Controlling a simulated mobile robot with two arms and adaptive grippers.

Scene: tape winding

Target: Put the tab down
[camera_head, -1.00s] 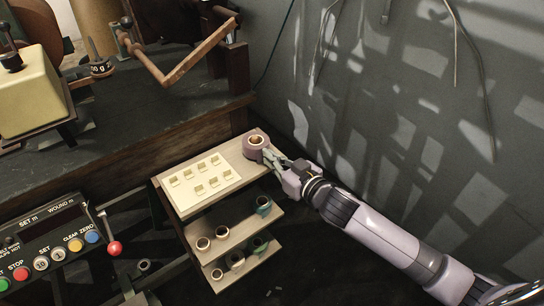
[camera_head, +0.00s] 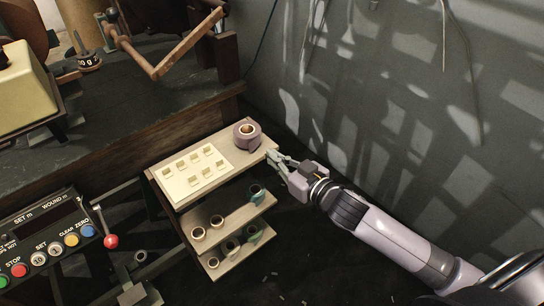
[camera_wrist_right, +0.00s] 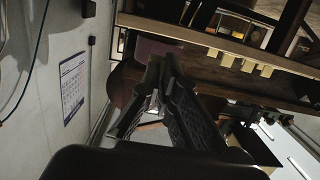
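A mauve tape roll (camera_head: 246,134) with a tan core stands at the right end of the top shelf. My right gripper (camera_head: 270,156) is just right of it, at the shelf's right edge, apart from the roll. Its two fingers look a little apart, and I see nothing between them. In the right wrist view the gripper (camera_wrist_right: 163,62) points toward a mauve surface (camera_wrist_right: 158,48), which seems to be the roll. I cannot make out a loose tape tab. My left gripper is not in view.
A pale tray (camera_head: 192,176) with several small cream blocks lies left of the roll. Lower shelves (camera_head: 222,218) hold several rolls. A control panel (camera_head: 42,240) with a red-knobbed lever is at lower left. A grey wall (camera_head: 400,100) rises behind the arm.

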